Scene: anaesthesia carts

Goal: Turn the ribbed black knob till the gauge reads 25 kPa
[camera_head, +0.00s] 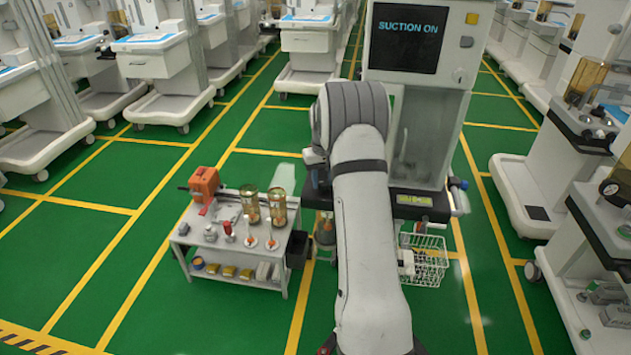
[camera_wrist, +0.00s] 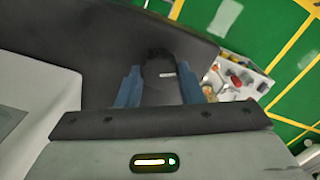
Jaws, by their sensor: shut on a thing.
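My gripper (camera_wrist: 159,70) shows in the wrist view, with one blue-grey finger on each side of a dark thing. The fingers are shut on this black knob (camera_wrist: 158,92), which has a small pale mark near its far end. Its ribs are too dark to make out. In the camera_head view my arm covers the gripper and the knob, at the front of the cart (camera_head: 420,130) whose screen (camera_head: 408,38) reads "SUCTION ON". I cannot see that cart's gauge or its reading in either view.
A small trolley (camera_head: 240,268) with an orange device (camera_head: 204,186) and amber canisters stands left of my arm. A white wire basket (camera_head: 428,268) hangs low at the cart's front. More carts stand on both sides. Green floor is clear at the left.

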